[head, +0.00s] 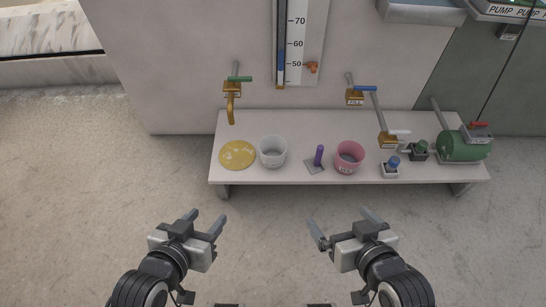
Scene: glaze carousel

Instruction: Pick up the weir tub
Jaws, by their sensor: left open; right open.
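Two tubs stand upright on the low bench (260,184) in the head view: a pale grey tub (272,152) left of the middle and a pink tub (348,158) right of it. The pink one has a small pale label on its front, too small to read. I cannot tell which of them is the weir tub. My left gripper (208,217) is open and empty in front of the bench, below and left of the grey tub. My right gripper (340,215) is open and empty, below the pink tub. Neither gripper touches a tub.
A yellow disc (237,155) lies at the bench's left end. A purple-handled piece (318,157) stands between the tubs. A blue-topped item (391,168) and a green pump (464,146) are to the right. A brass tap (232,100) hangs above the disc. The floor in front is clear.

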